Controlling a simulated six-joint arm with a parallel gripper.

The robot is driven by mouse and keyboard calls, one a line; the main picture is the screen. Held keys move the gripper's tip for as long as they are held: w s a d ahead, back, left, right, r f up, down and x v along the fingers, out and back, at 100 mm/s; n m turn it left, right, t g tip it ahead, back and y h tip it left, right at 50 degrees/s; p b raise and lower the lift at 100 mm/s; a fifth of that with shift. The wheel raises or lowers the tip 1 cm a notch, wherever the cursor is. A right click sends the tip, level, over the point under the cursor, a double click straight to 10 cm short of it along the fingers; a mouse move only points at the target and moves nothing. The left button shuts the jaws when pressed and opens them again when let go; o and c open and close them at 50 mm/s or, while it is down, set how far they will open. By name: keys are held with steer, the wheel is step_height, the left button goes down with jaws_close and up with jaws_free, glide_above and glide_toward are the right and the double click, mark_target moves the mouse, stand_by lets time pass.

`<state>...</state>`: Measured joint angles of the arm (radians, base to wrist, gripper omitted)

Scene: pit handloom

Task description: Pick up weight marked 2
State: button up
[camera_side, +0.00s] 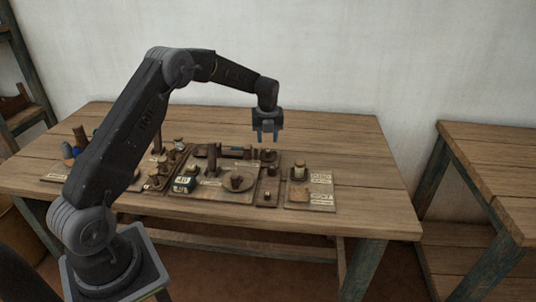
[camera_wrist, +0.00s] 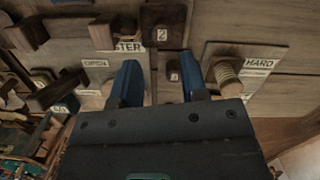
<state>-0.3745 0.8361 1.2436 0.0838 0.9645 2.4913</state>
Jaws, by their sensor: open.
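The weight marked 2 (camera_wrist: 162,34) is a dark block with a pale label reading 2, at the top of the wrist view. It lies beyond my fingertips, between their lines and apart from them. A smaller dark weight (camera_wrist: 173,71) with a pale mark I cannot read shows between my fingers, below the first. My gripper (camera_wrist: 159,62) is open and empty, with two blue fingers. In the side view my gripper (camera_side: 267,136) hangs above the back of the narrow weight tray (camera_side: 262,203). Which weight there bears the 2 is too small to read.
Right of the weights is a board (camera_wrist: 210,50) with a wound spool (camera_wrist: 228,78) and a label reading HARD. Boards with dark wooden pieces and labels crowd the left. The table's (camera_side: 365,190) right end is clear. A second table (camera_side: 490,150) stands further right.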

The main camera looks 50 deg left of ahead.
mark_target(268, 150)
steer(key=shift+w+a+f, duration=0.15)
steer(key=shift+f, duration=0.85)
steer(key=shift+w+a+f, duration=0.1)
steer(key=shift+f, duration=0.9)
steer(key=shift+w+a+f, duration=0.15)
steer(key=shift+f, duration=0.85)
steer(key=shift+c, duration=0.2)
